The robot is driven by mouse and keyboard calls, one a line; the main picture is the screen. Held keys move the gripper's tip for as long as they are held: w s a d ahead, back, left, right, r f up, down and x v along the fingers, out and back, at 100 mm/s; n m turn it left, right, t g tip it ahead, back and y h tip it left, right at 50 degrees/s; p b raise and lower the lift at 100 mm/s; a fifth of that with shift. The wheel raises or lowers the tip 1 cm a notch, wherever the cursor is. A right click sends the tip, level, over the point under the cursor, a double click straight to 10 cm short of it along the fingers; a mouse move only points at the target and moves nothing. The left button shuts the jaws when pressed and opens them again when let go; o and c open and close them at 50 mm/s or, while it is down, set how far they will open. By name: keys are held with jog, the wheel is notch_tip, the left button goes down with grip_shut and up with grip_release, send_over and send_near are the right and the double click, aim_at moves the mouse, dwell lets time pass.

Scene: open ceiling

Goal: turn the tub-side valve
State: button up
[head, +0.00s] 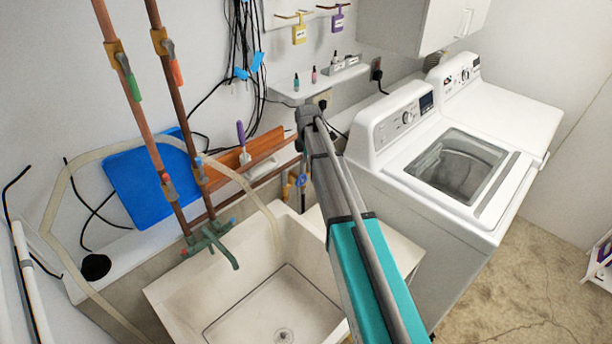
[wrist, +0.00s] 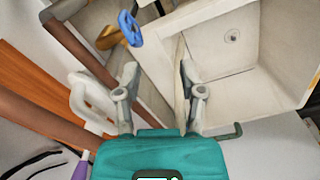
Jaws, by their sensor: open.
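A valve with a blue handle (head: 302,181) and a brass body sits low by the wall, beside the tub (head: 165,292). In the wrist view the blue handle (wrist: 130,28) and brass body (wrist: 108,38) lie beyond my left-hand finger, apart from it. My gripper (wrist: 157,80) is open, with nothing between its fingers. The tub (wrist: 276,36) fills the upper right there. In the head view my arm runs up past the valve's right side; my gripper cannot be made out there.
Copper pipes (head: 178,110) with green and orange valve handles stand left of the tub, above a green faucet (head: 212,238). An orange board (head: 245,158) leans at the wall. A white washer (head: 440,150) stands right. A small shelf (head: 320,82) is above.

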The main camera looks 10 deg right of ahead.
aim_at(306, 181)
jog(key=w+n, duration=0.1)
jog(key=w+r+n, duration=0.1)
jog(key=w+n, duration=0.1)
jog(key=w+n+p, duration=0.1)
jog(key=w, duration=0.1)
jog(key=shift+w+d+r+n, duration=0.15)
jog(key=shift+w+r+n, duration=0.1)
jog(key=shift+r+n, duration=0.05)
jog(key=shift+f, duration=0.2)
notch_tip(306, 181, down, 13)
jog(key=b, duration=1.3)
jog(key=shift+f+b, duration=0.2)
jog(key=shift+b, duration=0.1)
dwell(0.3)
grip_shut()
